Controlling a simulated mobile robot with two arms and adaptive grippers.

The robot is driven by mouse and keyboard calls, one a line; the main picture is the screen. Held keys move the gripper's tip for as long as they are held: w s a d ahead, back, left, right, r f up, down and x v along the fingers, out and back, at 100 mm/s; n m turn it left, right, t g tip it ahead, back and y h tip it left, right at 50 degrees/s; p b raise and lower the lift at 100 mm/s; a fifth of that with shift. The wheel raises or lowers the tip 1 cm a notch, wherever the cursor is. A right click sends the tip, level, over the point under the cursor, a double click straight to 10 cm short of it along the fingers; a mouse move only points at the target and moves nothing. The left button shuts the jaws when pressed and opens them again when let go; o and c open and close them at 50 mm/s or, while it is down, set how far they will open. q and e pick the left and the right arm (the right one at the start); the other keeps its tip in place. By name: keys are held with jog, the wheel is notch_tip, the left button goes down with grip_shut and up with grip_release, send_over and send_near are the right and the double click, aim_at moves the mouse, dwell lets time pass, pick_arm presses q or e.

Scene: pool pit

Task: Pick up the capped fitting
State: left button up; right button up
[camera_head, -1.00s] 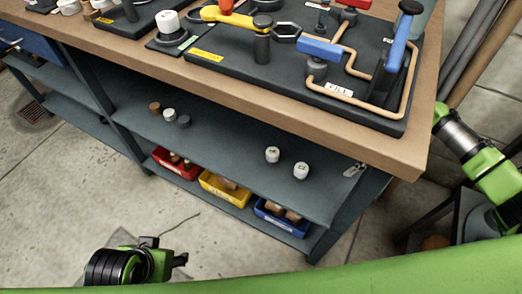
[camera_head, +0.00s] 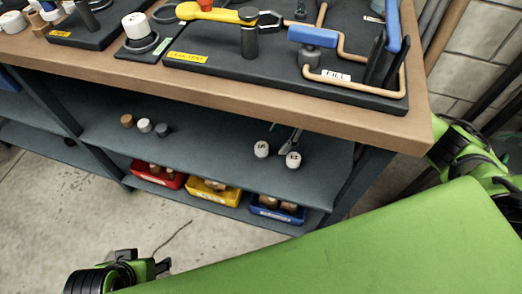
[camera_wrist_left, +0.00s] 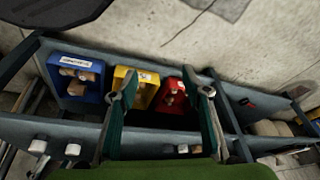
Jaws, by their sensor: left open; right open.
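Two white-capped fittings with dark marks on top, the left one (camera_head: 262,148) and the right one (camera_head: 293,159), stand upright on the upper shelf under the tabletop. I cannot tell which one the task means. They also show in the left wrist view, at its lower left (camera_wrist_left: 72,150). My right gripper (camera_head: 287,140) is open under the tabletop edge, just behind and between these fittings, partly hidden. My left gripper (camera_wrist_left: 165,95) is open and empty, its fingers in front of the shelves; in the head view its wrist shows at the lower left.
Brown, white and grey fittings (camera_head: 145,126) stand further left on the shelf (camera_head: 210,150). Red (camera_head: 157,179), yellow (camera_head: 208,194) and blue (camera_head: 277,213) bins sit below. The tabletop edge (camera_head: 240,100) overhangs the shelf. A pipe board (camera_head: 270,80) lies on top.

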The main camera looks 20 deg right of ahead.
aim_at(264, 146)
jog(key=a, duration=0.3)
jog(key=shift+w+a, duration=0.15)
jog(key=shift+a, duration=0.25)
jog(key=shift+a+f, duration=0.1)
jog(key=shift+f, duration=0.2)
jog(key=b+x, duration=0.1)
jog(key=x, duration=0.3)
jog(key=shift+f+b, duration=0.2)
jog(key=shift+b, duration=0.15)
pick_arm(q)
jog(key=w+d+r+t+h, duration=0.1)
jog(key=w+d+t, duration=0.1)
jog(key=w, duration=0.5)
jog(key=shift+w+r+t, duration=0.2)
jog(key=shift+r+t, duration=0.15)
jog(key=shift+t, duration=0.45)
pick_arm(e)
jog(key=c, duration=1.2)
